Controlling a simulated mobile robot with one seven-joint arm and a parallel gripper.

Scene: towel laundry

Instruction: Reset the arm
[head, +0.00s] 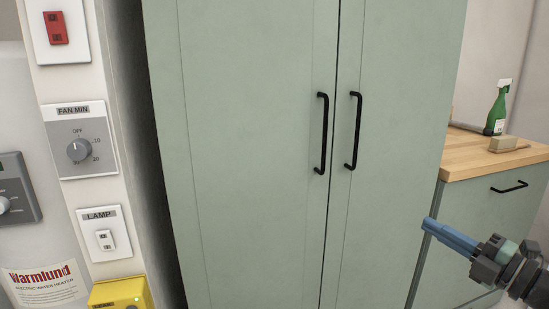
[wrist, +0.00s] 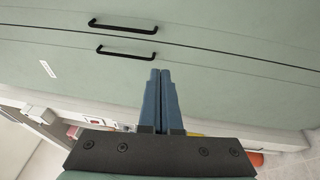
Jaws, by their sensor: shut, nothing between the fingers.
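My gripper (head: 452,238) is at the lower right of the head view, in front of the counter's drawer front. Its blue fingers are shut together with nothing between them. The wrist view shows the same fingers (wrist: 160,88) side by side, pointing toward the green cabinet doors. The tall green cabinet (head: 255,150) is closed, with two black vertical handles (head: 323,133). In the wrist view the handles (wrist: 127,52) lie beyond the fingertips; the fingers appear apart from them.
A wooden counter (head: 470,160) with a green spray bottle (head: 498,110) and a brush (head: 505,144) stands at the right. Wall switches, a fan dial (head: 79,150), a lamp switch (head: 105,239), a yellow box (head: 122,293) and a water heater (head: 25,265) are at the left.

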